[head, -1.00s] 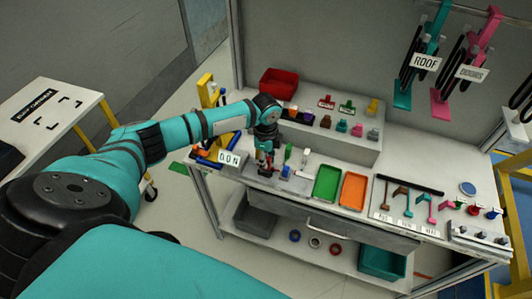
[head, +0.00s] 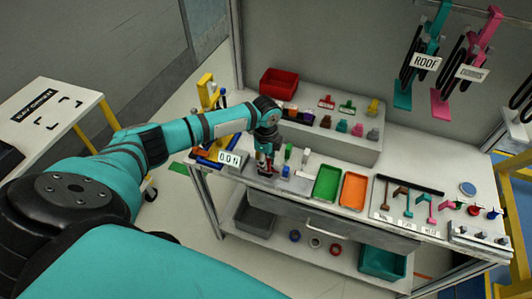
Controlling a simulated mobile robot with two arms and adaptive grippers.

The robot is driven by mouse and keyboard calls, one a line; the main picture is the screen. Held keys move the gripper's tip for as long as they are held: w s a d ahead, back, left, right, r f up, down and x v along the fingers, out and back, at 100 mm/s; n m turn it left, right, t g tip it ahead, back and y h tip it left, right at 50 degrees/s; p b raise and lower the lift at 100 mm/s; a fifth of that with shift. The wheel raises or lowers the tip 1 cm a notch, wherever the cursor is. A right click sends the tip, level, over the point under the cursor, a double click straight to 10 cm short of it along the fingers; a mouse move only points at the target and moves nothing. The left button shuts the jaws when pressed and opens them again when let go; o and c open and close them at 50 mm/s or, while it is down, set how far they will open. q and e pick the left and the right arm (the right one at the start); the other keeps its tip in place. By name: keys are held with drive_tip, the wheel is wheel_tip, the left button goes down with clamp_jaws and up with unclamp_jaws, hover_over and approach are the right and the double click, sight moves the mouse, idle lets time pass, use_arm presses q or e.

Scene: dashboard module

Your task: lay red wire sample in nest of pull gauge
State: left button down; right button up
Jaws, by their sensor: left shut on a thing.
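My left gripper (head: 266,170) is at the left part of the workbench, pointing down close above the bench top. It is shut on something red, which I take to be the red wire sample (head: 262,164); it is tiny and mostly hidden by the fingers. A small device with a display (head: 230,158), likely the pull gauge, stands just left of the gripper. Its nest cannot be made out at this size. I cannot tell whether the sample touches the gauge or the bench. My right gripper is not in view.
Small blue, white and green pieces (head: 286,172) stand just right of the gripper. A green tray (head: 327,169) and an orange tray (head: 366,190) lie further right. A raised shelf (head: 340,146) with several coloured parts and a red bin (head: 279,79) are behind.

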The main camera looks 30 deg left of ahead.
use_arm(q)
drive_tip(key=shift+f+b, duration=0.35)
drive_tip(key=shift+f, duration=0.3)
drive_tip(key=c, duration=1.1)
unclamp_jaws()
drive_tip(key=shift+c, duration=0.2)
wheel_tip(320, 180, up, 12)
drive_tip(key=shift+r, duration=0.1)
